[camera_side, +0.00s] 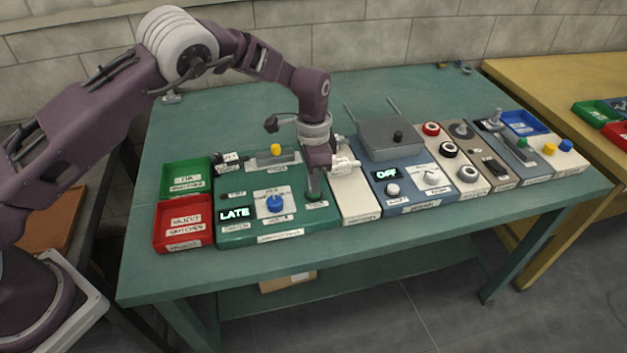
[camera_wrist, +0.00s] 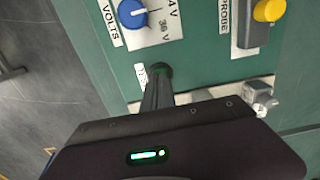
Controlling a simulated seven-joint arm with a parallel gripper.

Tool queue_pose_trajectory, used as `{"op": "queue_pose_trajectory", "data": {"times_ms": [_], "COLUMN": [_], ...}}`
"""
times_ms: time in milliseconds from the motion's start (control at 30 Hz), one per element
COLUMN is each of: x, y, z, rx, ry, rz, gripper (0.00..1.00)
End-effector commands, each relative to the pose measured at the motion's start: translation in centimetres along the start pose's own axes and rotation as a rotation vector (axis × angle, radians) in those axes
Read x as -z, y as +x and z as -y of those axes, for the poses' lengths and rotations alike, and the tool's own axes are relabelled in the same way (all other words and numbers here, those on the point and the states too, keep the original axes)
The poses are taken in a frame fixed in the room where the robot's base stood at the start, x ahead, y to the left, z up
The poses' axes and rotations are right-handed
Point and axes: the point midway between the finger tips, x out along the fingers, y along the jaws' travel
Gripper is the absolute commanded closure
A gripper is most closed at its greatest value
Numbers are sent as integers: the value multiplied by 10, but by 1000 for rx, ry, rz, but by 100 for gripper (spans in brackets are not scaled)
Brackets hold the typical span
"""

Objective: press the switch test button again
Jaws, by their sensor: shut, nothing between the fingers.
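The green switch tester panel (camera_side: 290,231) lies on the bench, with a lit display (camera_side: 234,214) that reads LATE. The round green test button (camera_side: 317,204) is at the panel's right front. It shows partly in the wrist view (camera_wrist: 161,69), beside a white label. My gripper (camera_side: 313,193) points down with its fingers shut and empty, the tips at the button; in the wrist view the fingers (camera_wrist: 158,88) cover part of it. I cannot tell whether the tips touch it or how far it is pressed.
A blue volts knob (camera_side: 273,204) and a yellow-knobbed probe (camera_side: 276,150) are on the same panel. Green (camera_side: 186,166) and red (camera_side: 183,243) bins stand at its left. A blue-grey panel (camera_side: 404,205) with an OFF display and other control boxes stand right. The bench behind is mostly clear.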

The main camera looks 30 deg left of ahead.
Motion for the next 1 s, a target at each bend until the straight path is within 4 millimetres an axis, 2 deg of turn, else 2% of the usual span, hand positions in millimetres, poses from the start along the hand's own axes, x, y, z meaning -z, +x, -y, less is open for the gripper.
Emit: {"op": "queue_pose_trajectory", "data": {"times_ms": [233, 467, 733, 867, 1000], "x": [0, 0, -2, -2, 1], "y": [1, 22, 23, 9, -25], "z": [0, -1, -2, -1, 1], "rx": [-1, -2, -4, -2, 4], "ry": [0, 0, 0, 0, 0], "rz": [0, 1, 7, 4, -9], "gripper": [100, 100, 100, 100, 100]}}
